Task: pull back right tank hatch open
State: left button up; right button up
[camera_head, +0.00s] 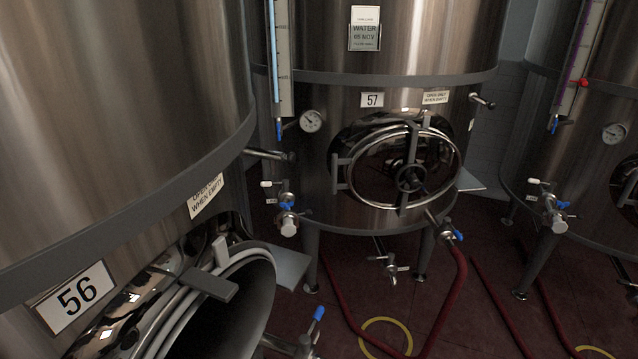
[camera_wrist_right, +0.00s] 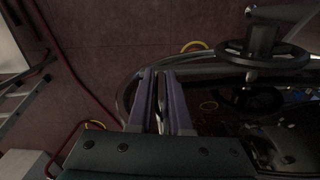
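The tank marked 57 (camera_head: 372,100) stands in the middle of the head view. Its oval hatch (camera_head: 375,166) is closed, with a bright tubular rim and a dark handwheel (camera_head: 411,179) on its front. Neither gripper shows in the head view. In the right wrist view my right gripper (camera_wrist_right: 158,74) has two purple fingers, parted by a narrow gap. A curved tubular rail runs by the fingertips; I cannot tell whether it lies between them. A dark handwheel (camera_wrist_right: 262,54) on a spindle is at the upper right there. No object is clearly held.
The tank marked 56 (camera_head: 76,296) fills the left; its hatch opening with grey rings is at the bottom. Another tank (camera_head: 560,110) stands at the right edge. Valves with blue levers stick out from the tanks. Red hoses (camera_head: 462,285) and yellow rings lie on the dark red floor.

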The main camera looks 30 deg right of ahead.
jog(key=o, duration=0.4)
jog(key=shift+r, duration=0.1)
jog(key=shift+r, duration=0.3)
notch_tip(320, 180, up, 8)
jog(key=shift+f+p, duration=0.1)
jog(key=shift+p, duration=1.15)
jog(key=shift+r, duration=0.65)
